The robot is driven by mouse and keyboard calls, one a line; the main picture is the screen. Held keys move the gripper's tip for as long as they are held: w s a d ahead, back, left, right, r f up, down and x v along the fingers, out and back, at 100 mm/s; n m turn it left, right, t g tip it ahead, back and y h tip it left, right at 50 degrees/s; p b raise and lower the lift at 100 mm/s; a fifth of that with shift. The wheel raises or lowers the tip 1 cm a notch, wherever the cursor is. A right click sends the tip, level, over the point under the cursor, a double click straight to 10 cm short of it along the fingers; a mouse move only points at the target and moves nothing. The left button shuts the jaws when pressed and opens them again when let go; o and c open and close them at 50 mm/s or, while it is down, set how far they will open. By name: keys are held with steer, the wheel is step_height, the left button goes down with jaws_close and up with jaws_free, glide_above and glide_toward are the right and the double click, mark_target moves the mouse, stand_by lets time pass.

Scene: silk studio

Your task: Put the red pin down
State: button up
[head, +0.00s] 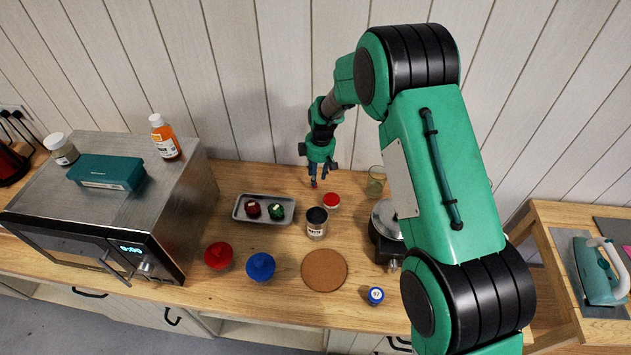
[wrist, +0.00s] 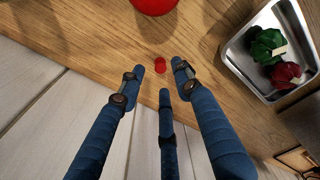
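The red pin (head: 314,183) is a small red piece near the back of the wooden counter, just under my gripper (head: 319,172). In the wrist view the red pin (wrist: 160,65) shows as a small red round top over the wood. My gripper (wrist: 159,76) has its three blue fingers spread around it. Gaps show between the pin and the fingertips, and no finger visibly touches it. The pin looks upright at about counter level; its lower part is hidden.
A red-lidded jar (head: 331,200) stands close in front of the pin. The panelled wall is close behind.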

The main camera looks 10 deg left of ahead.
step_height(320, 180, up, 7)
steer(key=shift+s+d+f, duration=0.2)
steer(key=shift+d, duration=0.05)
stand_by(0.7)
steer(key=s+d+r+m+t, duration=0.1)
steer(key=s+d+r+m, duration=0.2)
steer(key=s+d+r, duration=0.5)
steer(key=s+d+r+m+t, duration=0.15)
steer(key=s+d+r, duration=0.25)
steer(key=r, duration=0.8)
steer(key=s+d+r+m, duration=0.4)
steer(key=s+d+r, duration=0.25)
steer(key=r, duration=0.35)
steer(key=s+d+r+m, duration=0.1)
steer(key=s+d+m, duration=0.1)
steer(key=s, duration=0.6)
steer(key=s+d+r+m+t, duration=0.1)
steer(key=s+d+r+m, duration=0.1)
steer(key=s+d, duration=0.3)
steer(key=s+d+r+m+t+h, duration=0.1)
steer(key=s+d+m, duration=0.2)
steer(key=s, duration=1)
steer(key=shift+d+r, duration=0.15)
steer(key=shift+d, duration=0.55)
